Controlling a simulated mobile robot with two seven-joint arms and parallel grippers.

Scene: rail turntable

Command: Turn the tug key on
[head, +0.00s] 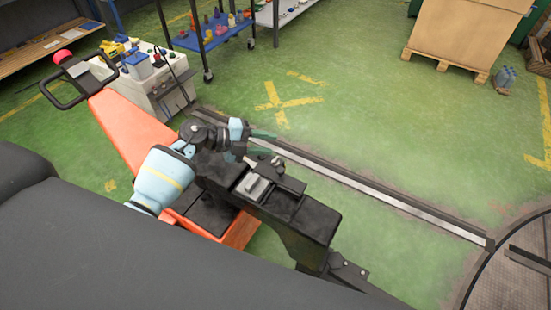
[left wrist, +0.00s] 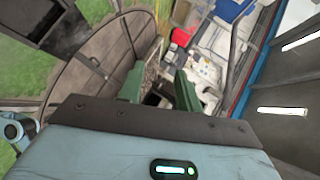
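I cannot make out the key in either view. My left gripper (head: 264,142) is above the tug, beside the dark housing. Its two green fingers show apart and empty in the left wrist view (left wrist: 159,90). My right gripper is in neither view.
A grey cabinet (head: 172,98) carrying yellow and blue items stands behind the tug. A blue shelf trolley (head: 215,32) and a large box on a pallet (head: 465,30) are farther back. A metal rail (head: 380,195) crosses the floor to the round turntable (head: 515,275). Green floor right of the tug is clear.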

